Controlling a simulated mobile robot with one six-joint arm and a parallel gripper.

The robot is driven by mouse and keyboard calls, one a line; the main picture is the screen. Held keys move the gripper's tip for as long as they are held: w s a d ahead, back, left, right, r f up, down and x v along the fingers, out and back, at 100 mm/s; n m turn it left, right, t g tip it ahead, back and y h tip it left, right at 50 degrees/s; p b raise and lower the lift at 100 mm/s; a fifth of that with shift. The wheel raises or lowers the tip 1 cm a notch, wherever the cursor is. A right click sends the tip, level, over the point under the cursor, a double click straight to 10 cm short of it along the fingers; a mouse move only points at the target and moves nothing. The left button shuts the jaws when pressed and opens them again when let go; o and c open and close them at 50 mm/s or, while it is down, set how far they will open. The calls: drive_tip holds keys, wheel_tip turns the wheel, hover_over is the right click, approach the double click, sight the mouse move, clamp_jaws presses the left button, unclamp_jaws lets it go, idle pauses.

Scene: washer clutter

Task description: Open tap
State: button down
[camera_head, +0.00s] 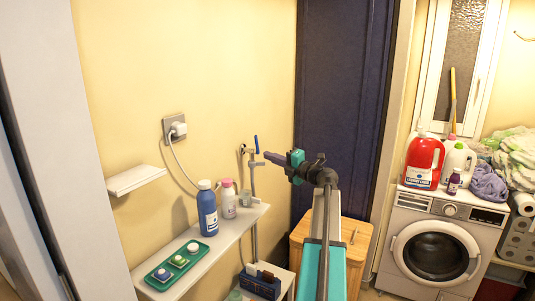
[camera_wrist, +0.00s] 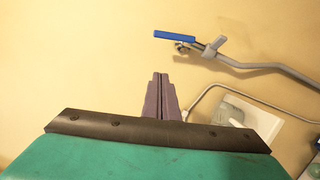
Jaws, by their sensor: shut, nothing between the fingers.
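The tap has a blue lever handle (camera_head: 257,144) and sits on the cream wall with a grey pipe (camera_head: 254,185) running down from it. In the head view the lever stands roughly upright. In the wrist view the blue lever (camera_wrist: 174,36) lies across the upper middle, with the grey pipe (camera_wrist: 265,66) leading off right. My gripper (camera_head: 267,155) is shut and empty, its purple fingers pointing toward the wall just right of and below the lever. In the wrist view the closed fingertips (camera_wrist: 160,75) are below the lever in the picture, and appear apart from it.
A wall socket with a plug (camera_head: 176,129) and white cable is left of the tap. Below, a shelf (camera_head: 240,222) holds a blue bottle (camera_head: 207,210), a pink-capped bottle (camera_head: 228,200) and a green tray (camera_head: 163,287). A wooden cabinet (camera_head: 350,250) and washer (camera_head: 437,245) stand right.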

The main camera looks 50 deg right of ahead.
sight(256, 140)
drive_tip(key=shift+w+d+r+p, duration=0.25)
drive_tip(key=shift+w+d+p, duration=0.4)
drive_tip(key=shift+w, duration=1.1)
drive_tip(key=shift+w+d+r+p, duration=0.25)
drive_tip(key=shift+w+d+p, duration=0.45)
drive_tip(key=shift+w, duration=1)
drive_tip(key=shift+w+d+r+p, duration=0.25)
drive_tip(key=shift+w+d+p, duration=0.4)
drive_tip(key=shift+w, duration=1.1)
drive_tip(key=shift+a, duration=0.15)
drive_tip(key=shift+w+d+r, duration=0.2)
drive_tip(key=shift+d+r, duration=0.3)
drive_tip(key=shift+d, duration=0.25)
drive_tip(key=shift+a, duration=0.1)
